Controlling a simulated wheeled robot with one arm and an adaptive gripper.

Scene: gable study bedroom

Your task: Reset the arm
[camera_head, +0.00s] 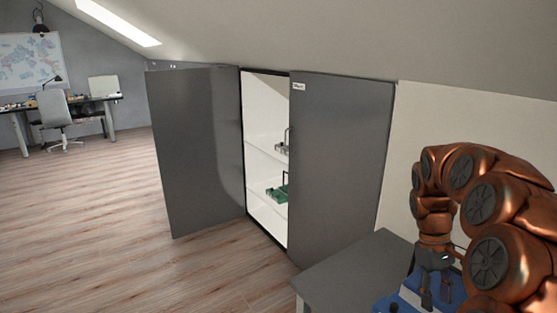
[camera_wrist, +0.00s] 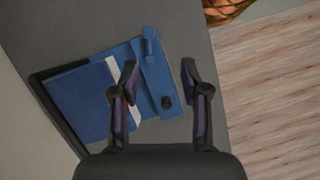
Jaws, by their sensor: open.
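My gripper (camera_wrist: 160,85) points down over the grey table in the wrist view. Its two dark fingers are spread apart with nothing held between them. Below and just left of it lie blue items, a blue book or folder (camera_wrist: 78,103) and a blue piece with a dark knob (camera_wrist: 155,75). In the head view my copper-coloured arm is bent at the right, with the gripper (camera_head: 436,288) low over the table. The arm hides part of the blue items there.
The grey table (camera_head: 345,262) stands beside a grey cabinet. The cabinet's left door (camera_head: 195,150) is open; its right door (camera_head: 340,165) looks shut. Green items (camera_head: 278,192) stand on a shelf inside. The wooden floor (camera_head: 100,220) is clear at left. A desk and chair (camera_head: 56,112) stand far back.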

